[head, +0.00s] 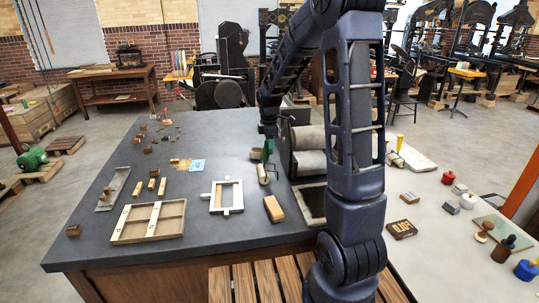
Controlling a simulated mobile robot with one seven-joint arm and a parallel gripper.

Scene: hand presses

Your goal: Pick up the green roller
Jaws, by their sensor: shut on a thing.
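The green roller (267,148) is at the middle of the dark worktop, partly hidden by my arm and small in the picture. My gripper (268,133) points down over it and is shut on its upper green part. Whether the roller's lower end touches the worktop is hard to tell. A cream cylinder (263,174) shows just below it, and I cannot tell whether it is part of it.
A press with large pale rollers (308,160) stands right of my gripper, partly behind my arm. A white frame (226,197), a wooden tray (150,222) and a tan block (273,209) lie nearer.

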